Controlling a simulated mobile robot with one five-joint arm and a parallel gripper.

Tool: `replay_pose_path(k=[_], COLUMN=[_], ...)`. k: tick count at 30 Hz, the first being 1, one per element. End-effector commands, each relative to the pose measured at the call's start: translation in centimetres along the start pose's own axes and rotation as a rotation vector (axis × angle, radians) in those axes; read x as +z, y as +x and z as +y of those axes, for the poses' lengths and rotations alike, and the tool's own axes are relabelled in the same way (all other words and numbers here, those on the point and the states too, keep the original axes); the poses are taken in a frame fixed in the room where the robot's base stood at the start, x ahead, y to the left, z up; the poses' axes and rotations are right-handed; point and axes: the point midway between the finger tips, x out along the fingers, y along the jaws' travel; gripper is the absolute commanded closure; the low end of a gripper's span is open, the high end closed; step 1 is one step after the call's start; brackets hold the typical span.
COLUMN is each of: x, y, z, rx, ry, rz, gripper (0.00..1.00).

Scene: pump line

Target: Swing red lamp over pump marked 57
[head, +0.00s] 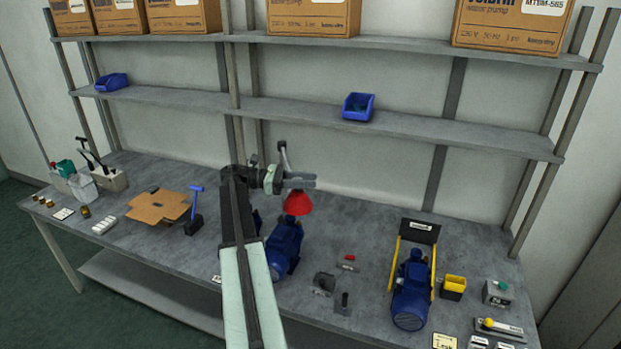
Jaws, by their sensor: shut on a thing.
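The red lamp (298,204) has a cone-shaped shade that hangs just below my gripper (302,182). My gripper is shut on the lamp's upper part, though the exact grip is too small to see. The shade is above the far end of a blue pump (286,247) in the middle of the bench, partly hidden by my arm. A second blue pump (411,293) stands to the right between yellow side bars, with a dark sign plate (419,231) behind it. I cannot read the number 57 on either pump.
The grey bench (345,215) has bare room between the two pumps' far ends. Shelves with a blue bin (358,107) are behind.

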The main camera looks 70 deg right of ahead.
Motion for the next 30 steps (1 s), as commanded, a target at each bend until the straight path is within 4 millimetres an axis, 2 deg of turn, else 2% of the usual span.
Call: replay_pose_path(k=[13, 14, 16, 26, 30], x=[0.0, 0.0, 0.0, 0.0, 0.0], y=[-0.6, -0.6, -0.7, -0.8, -1.9], z=[-0.2, -0.2, -0.2, -0.2, -0.1], rx=[-0.001, -0.001, -0.001, 0.0, 0.001], ry=[-0.001, -0.001, -0.001, 0.0, 0.0], rz=[0.002, 0.002, 0.002, 0.001, 0.001], gripper=[1.0, 0.68, 0.48, 0.48, 0.48])
